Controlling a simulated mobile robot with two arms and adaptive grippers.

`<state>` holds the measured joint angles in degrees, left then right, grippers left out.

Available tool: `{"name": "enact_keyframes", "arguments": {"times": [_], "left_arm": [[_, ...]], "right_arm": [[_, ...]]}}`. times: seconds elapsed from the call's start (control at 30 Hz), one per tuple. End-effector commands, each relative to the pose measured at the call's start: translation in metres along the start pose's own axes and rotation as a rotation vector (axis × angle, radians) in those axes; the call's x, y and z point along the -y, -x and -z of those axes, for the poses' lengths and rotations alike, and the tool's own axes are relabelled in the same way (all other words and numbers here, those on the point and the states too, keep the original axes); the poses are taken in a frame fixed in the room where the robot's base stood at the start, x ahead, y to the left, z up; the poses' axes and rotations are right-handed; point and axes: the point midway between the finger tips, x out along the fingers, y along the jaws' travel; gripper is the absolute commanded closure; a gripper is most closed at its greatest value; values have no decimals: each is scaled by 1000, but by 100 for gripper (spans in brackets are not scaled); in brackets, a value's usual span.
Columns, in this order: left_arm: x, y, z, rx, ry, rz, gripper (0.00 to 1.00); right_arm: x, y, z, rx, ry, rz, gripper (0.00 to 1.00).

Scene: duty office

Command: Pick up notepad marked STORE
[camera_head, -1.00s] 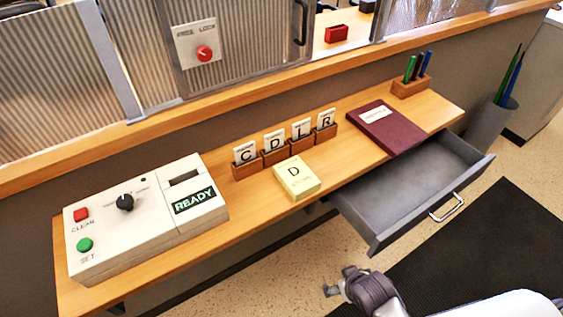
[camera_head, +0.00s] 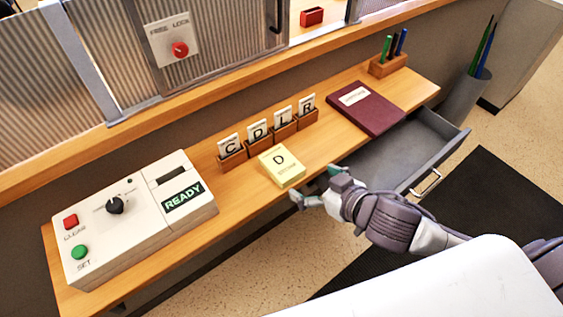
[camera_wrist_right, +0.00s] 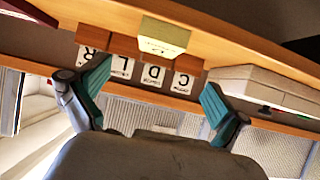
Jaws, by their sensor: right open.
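The yellow notepad (camera_head: 282,167) lies on the wooden desk shelf, in front of the card holders. It bears a large D with small print under it that I cannot read for certain. It also shows at the top of the right wrist view (camera_wrist_right: 164,34), seen edge-on. My right gripper (camera_head: 316,184) is open and empty, with teal finger pads, just right of and in front of the notepad at the shelf's front edge. It is apart from the pad. In the right wrist view, both fingers (camera_wrist_right: 157,78) are spread wide. My left gripper is not in view.
Small wooden holders with cards C, D, L, R (camera_head: 284,127) stand behind the notepad. A control box (camera_head: 140,220) is to the left. A maroon book (camera_head: 373,112) and a pen block (camera_head: 387,66) are to the right. An open grey drawer (camera_head: 440,160) juts out below.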

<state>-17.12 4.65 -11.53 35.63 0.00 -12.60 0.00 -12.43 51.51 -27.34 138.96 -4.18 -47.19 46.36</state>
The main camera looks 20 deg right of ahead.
Motion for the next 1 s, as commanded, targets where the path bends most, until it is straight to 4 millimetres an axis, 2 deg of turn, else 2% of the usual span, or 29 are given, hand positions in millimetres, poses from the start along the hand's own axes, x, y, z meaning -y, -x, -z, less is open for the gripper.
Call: {"name": "enact_keyframes", "arguments": {"times": [0.07,0.13,0.5,0.77,1.0], "left_arm": [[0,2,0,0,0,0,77],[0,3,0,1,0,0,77],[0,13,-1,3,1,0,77],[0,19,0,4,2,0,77],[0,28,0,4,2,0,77]], "right_arm": [[3,2,6,-12,0,16,0],[3,-5,8,-17,-3,18,0],[4,-72,8,-14,-3,17,0],[2,-91,9,-14,-1,17,0],[-1,-126,8,-15,-2,17,0]]}}
